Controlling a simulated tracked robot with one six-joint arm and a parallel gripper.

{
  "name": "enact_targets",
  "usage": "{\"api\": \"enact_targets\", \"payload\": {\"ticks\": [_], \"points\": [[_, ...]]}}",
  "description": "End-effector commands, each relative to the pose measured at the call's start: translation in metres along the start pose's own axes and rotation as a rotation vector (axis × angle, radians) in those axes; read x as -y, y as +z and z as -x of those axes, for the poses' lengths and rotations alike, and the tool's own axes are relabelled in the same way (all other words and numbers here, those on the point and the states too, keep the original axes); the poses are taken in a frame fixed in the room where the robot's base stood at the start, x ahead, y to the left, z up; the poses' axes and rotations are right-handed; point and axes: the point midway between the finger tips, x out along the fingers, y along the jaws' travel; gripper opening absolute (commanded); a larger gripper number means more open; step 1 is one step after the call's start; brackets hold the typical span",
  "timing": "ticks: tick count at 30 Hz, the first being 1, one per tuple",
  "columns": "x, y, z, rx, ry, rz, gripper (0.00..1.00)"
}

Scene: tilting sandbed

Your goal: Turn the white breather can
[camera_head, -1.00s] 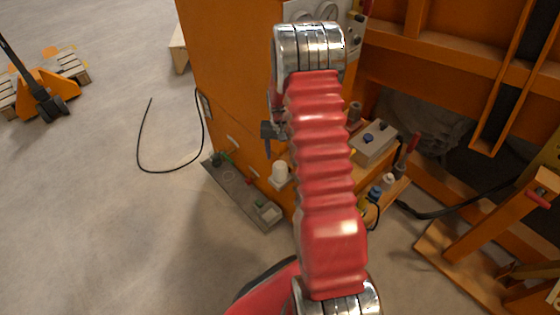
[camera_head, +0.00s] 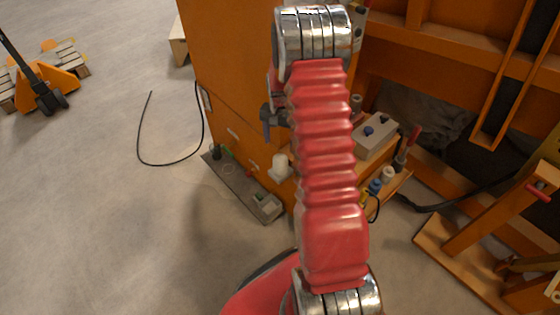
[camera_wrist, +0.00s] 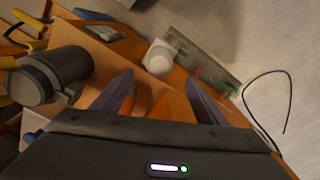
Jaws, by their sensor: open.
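The white breather can (camera_head: 280,167) is a small white cylinder on the side of the orange machine, just left of my red arm in the head view. In the wrist view the can (camera_wrist: 158,58) shows beyond my gripper, near the top middle. My gripper (camera_wrist: 165,90) shows there as two dark, bluish fingers spread wide apart. It is open and empty. The can lies past the fingertips, between their directions, and appears apart from them. In the head view my arm hides most of the gripper.
A grey tray (camera_head: 240,186) with small parts lies on the floor below the can. A black cable (camera_head: 142,130) lies on open floor.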

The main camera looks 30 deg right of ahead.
Motion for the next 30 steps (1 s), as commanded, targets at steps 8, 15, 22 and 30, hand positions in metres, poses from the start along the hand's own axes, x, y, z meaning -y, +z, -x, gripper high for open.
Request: {"api": "enact_targets", "payload": {"ticks": [8,15,22,30], "points": [[-0.001,0.002,0.001,0.005,0.004,-0.28,0.67],[-0.001,0.002,0.001,0.005,0.004,-0.308,0.67],[-0.001,0.002,-0.002,0.005,0.004,-0.307,0.67],[-0.001,0.003,-0.027,0.007,0.006,-0.306,0.67]]}}
